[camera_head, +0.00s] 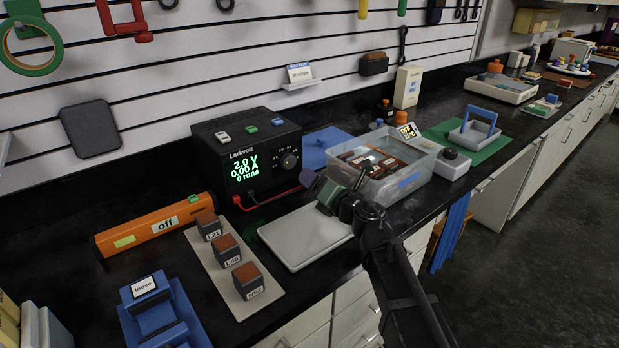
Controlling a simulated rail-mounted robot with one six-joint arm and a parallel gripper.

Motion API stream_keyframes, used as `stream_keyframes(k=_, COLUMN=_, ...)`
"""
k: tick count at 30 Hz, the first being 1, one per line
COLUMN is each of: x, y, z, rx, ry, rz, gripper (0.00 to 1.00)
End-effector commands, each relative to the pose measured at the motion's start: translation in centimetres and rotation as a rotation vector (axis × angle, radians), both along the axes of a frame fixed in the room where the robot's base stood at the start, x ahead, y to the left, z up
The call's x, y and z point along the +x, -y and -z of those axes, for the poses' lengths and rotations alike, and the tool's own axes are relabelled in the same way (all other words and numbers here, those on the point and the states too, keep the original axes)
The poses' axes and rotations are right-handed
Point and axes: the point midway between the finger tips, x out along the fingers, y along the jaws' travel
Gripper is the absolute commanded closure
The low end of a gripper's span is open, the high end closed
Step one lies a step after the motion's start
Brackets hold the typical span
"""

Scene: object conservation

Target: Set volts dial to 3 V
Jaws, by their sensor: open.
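The black power supply (247,155), labelled Larkvolt, stands on the dark bench against the wall. Its green display (245,169) reads 2.0 V, 0.00 A and 0 runs. The round volts dial (289,161) is on the right of its front face, with small markings around it that are too small to read fully. My gripper (318,187) is open, in front and to the right of the dial, apart from it. I see nothing held between its purple and green fingers.
A white tray (302,240) lies below my gripper. A clear tub (415,165) with dark items stands to the right. An orange unit (150,232) marked off and a board (210,262) with three labelled blocks are at left. Red and black leads run from the supply's front.

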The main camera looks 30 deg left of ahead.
Motion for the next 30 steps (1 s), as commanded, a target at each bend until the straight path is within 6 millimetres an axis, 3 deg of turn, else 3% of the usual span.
stream_keyframes(k=6, x=0.0, y=0.1, z=-0.3, rx=-0.189, ry=0.579, rz=-0.001, gripper=0.29)
stream_keyframes(k=9, x=0.0, y=0.1, z=-0.3, rx=-0.246, ry=0.756, rz=-0.002, gripper=0.29)
stream_keyframes(k=17, x=0.3, y=-0.8, z=-0.3, rx=-0.26, ry=0.801, rz=-0.003, gripper=0.29)
stream_keyframes(k=30, x=3.2, y=-9.5, z=-0.3, rx=-0.259, ry=0.799, rz=-0.003, gripper=0.29)
